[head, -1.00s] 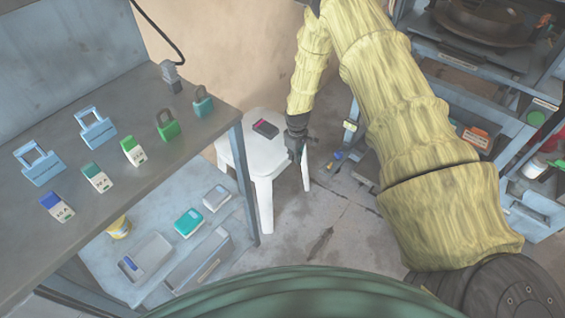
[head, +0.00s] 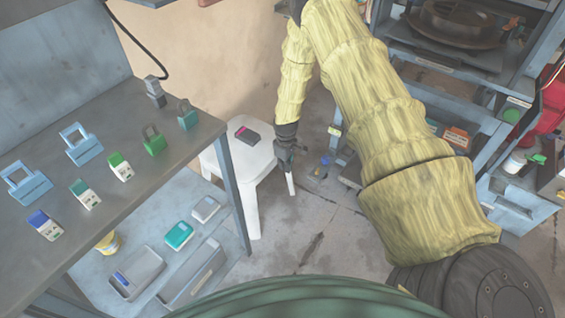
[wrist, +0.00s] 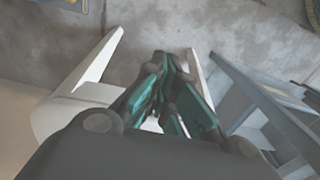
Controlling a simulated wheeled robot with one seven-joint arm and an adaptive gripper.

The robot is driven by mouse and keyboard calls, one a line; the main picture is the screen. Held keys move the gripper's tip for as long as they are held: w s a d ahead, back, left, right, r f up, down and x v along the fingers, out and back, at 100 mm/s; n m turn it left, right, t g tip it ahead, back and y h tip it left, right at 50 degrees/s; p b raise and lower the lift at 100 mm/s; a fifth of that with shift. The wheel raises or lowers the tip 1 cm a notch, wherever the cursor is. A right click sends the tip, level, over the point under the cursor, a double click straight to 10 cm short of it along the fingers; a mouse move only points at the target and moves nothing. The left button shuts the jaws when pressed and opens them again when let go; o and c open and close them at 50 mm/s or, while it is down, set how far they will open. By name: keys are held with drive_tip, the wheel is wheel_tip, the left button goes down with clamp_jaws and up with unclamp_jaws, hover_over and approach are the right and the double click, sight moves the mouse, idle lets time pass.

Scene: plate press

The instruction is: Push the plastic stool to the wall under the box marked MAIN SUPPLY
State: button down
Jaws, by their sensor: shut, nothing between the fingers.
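The white plastic stool (head: 238,162) stands upright on the floor at the middle of the head view, partly behind the bench post. A small dark and red item (head: 247,134) lies on its seat. My gripper (head: 286,163) is shut and empty, at the right side of the stool seat. I cannot tell whether it touches the stool. In the wrist view the shut teal fingers (wrist: 168,92) overlap the stool, whose white side (wrist: 62,112) shows at the left. The beige wall (head: 215,60) rises behind the stool. No lettering reading MAIN SUPPLY is in view.
A grey bench (head: 130,215) with padlocks and small labelled blocks stands left, close to the stool. Its lower shelf (head: 140,245) holds trays. A shelving rack (head: 440,85) stands right. Open floor (head: 335,235) lies in front.

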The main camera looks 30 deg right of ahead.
wheel_tip(320, 180, up, 10)
idle(0.5)
drive_tip(key=shift+s+a, duration=0.1)
drive_tip(key=shift+s, duration=0.05)
drive_tip(key=s+a+f+m+p, duration=0.15)
drive_tip(key=s+a+p, duration=0.4)
drive_tip(key=s, duration=0.85)
drive_tip(key=s+a+f+m+p, duration=0.1)
drive_tip(key=s+a+m+p, duration=0.15)
drive_tip(key=s+a, duration=0.9)
drive_tip(key=s+r+m+p, duration=0.1)
drive_tip(key=s+r+p, duration=0.2)
drive_tip(key=s, duration=1.2)
wheel_tip(320, 180, up, 2)
drive_tip(key=shift+s+a+r, duration=0.1)
drive_tip(key=shift+s+a, duration=0.25)
drive_tip(key=shift+a, duration=0.1)
